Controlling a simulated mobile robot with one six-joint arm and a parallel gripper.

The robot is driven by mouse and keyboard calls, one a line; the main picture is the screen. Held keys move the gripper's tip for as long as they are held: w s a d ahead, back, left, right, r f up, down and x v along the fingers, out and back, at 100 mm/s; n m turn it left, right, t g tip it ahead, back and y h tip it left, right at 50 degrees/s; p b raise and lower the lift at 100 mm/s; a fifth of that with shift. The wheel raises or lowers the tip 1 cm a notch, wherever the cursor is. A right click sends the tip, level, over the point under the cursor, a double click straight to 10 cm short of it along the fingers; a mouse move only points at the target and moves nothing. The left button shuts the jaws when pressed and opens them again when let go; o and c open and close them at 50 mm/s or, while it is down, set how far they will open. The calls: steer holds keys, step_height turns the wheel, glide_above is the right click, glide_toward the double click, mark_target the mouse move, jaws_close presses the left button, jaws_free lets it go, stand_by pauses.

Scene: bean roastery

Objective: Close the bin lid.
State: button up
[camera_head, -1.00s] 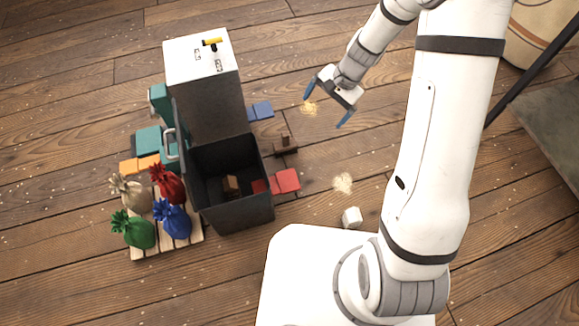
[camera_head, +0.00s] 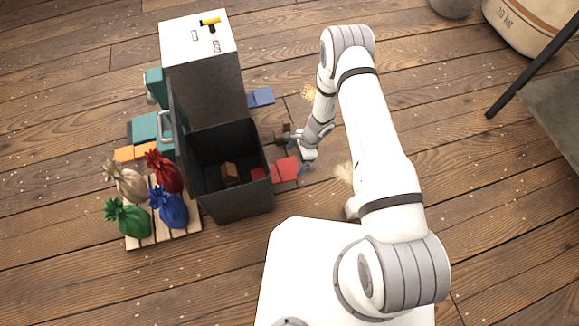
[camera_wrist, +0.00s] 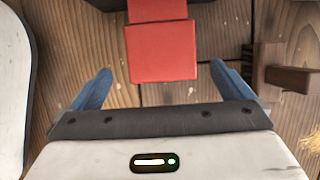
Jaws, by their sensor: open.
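The dark grey bin (camera_head: 240,206) stands left of centre in the head view, with its top open and a small brown block (camera_head: 230,174) inside. A dark panel with a pale handle (camera_head: 165,127) stands upright along the bin's left side; it looks like the lid, swung open. A red flat piece (camera_head: 286,169) sticks out from the bin's right side. My gripper (camera_head: 300,160) is low at the right of the bin, beside the red piece. In the wrist view my gripper (camera_wrist: 160,80) is open and empty, with the red piece (camera_wrist: 162,52) ahead between its fingers.
A tall grey box (camera_head: 208,88) with a white top stands behind the bin. A pallet (camera_head: 184,232) with several coloured sacks is at its left. A blue piece (camera_head: 261,97) and a brown piece (camera_wrist: 290,78) lie near my gripper. Floor is clear at the front left.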

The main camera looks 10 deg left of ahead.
mark_target(291, 169)
steer(key=b+x, duration=0.1)
steer(key=x, duration=0.4)
steer(key=shift+a+f+b, duration=0.15)
steer(key=shift+f+b, duration=0.2)
steer(key=shift+b, duration=0.05)
steer(key=shift+c, duration=0.4)
steer(key=shift+s, duration=0.15)
steer(key=c, duration=1)
steer(key=shift+f+b, duration=0.65)
steer(key=shift+r, duration=0.1)
steer(key=shift+d, duration=0.2)
